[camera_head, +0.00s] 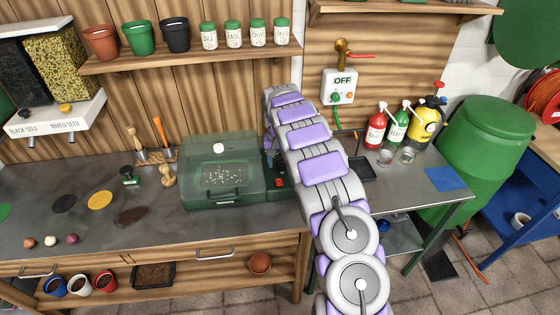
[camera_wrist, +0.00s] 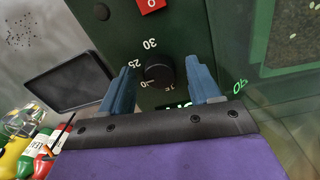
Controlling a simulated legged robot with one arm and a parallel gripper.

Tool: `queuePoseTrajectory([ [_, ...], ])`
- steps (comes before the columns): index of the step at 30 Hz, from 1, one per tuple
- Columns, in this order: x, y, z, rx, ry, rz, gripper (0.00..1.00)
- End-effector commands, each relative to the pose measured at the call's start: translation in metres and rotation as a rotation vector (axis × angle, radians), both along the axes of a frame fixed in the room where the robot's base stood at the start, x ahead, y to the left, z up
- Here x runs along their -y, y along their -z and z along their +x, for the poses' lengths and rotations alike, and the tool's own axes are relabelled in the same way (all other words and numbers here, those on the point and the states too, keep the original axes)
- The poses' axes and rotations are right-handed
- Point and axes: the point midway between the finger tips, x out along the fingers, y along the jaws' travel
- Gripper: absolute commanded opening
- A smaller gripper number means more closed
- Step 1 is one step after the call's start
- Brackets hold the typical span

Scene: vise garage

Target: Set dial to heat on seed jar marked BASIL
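In the wrist view, a black round dial (camera_wrist: 158,74) sits on a dark green panel, ringed by white numbers; 30 and 25 are readable. My gripper (camera_wrist: 162,68) is open, with one blue finger on each side of the dial and a visible gap to each. The dial's pointer is not clear. In the head view, the green heater box (camera_head: 208,200) with a clear lid stands on the bench, and my arm hides most of its control end. Several green-lidded seed jars stand on the shelf; one label (camera_head: 233,41) seems to read BASIL, but is small.
A red switch (camera_wrist: 151,4) is beyond the dial. A green lit display (camera_wrist: 174,105) is partly hidden by my gripper. A black tray (camera_head: 362,168) and spray bottles (camera_head: 376,130) are to the right. Hand tools (camera_head: 162,140) stand behind the bench's left part.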

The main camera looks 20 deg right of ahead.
Motion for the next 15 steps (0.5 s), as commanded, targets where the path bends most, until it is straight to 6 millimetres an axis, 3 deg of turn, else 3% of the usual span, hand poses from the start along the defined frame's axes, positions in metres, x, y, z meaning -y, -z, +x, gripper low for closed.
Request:
queuePoseTrajectory([
  [2,0.0,-0.0001,0.0,0.0,0.0,0.0,0.56],
  [15,0.0,-0.0003,-0.0001,0.0,0.0,0.0,0.14],
])
